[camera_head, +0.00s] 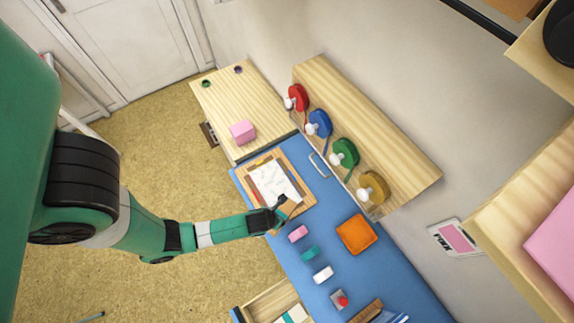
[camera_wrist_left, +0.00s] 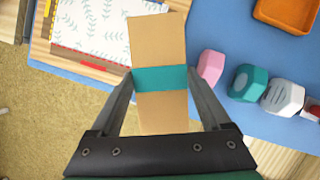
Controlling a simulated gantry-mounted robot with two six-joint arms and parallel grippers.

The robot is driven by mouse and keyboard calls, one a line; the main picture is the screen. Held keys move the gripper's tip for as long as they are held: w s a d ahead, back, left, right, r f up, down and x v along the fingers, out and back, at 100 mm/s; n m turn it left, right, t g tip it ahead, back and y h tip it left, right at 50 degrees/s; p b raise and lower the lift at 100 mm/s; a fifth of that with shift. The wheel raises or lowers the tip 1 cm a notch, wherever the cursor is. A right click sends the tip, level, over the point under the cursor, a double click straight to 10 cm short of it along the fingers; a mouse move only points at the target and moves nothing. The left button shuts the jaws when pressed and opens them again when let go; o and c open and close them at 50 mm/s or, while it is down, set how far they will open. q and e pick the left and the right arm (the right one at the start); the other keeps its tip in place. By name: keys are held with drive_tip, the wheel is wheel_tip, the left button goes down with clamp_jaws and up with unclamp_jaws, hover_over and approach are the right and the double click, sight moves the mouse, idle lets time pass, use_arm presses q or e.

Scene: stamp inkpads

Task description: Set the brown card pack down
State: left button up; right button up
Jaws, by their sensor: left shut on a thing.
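The brown card pack (camera_wrist_left: 160,40) is a long brown block with a teal band around its middle. In the left wrist view it lies between the two fingers of my left gripper (camera_wrist_left: 160,78), which is shut on it at the band. In the head view my left gripper (camera_head: 281,205) is at the near edge of the blue table (camera_head: 292,264), beside the wooden board with white leaf-patterned paper (camera_head: 273,182). The pack is mostly hidden there. In the wrist view the pack overlaps the right side of the paper (camera_wrist_left: 95,25). Its height above the table is unclear. My right gripper is not in view.
Pink (camera_head: 298,233), teal (camera_head: 309,253) and white (camera_head: 322,273) blocks stand in a row to the right of the gripper. An orange tray (camera_head: 356,234) lies behind them. A wooden shelf (camera_head: 370,130) with several coloured dispensers borders the table. An open drawer (camera_head: 262,303) is at the front.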

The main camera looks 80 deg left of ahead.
sight(281, 209)
use_arm(q)
drive_tip(key=shift+w+a+f+b, duration=0.6)
drive_tip(key=shift+w+a+f, duration=0.45)
drive_tip(key=shift+a, duration=0.2)
drive_tip(key=f+b, duration=0.1)
drive_tip(key=w+a+f+b, duration=0.1)
drive_tip(key=a+f+b, duration=0.1)
drive_tip(key=b, duration=0.1)
drive_tip(key=shift+w+f, duration=0.35)
drive_tip(key=shift+w+a+f, duration=0.15)
drive_tip(key=shift+w+a, duration=0.05)
drive_tip(key=shift+a, duration=0.1)
drive_tip(key=shift+w+a, duration=0.1)
drive_tip(key=shift+w, duration=0.05)
drive_tip(key=x, duration=0.1)
drive_tip(key=b+x, duration=0.2)
drive_tip(key=shift+f, duration=0.5)
drive_tip(key=shift+s+f, duration=0.15)
drive_tip(key=shift+s, duration=0.1)
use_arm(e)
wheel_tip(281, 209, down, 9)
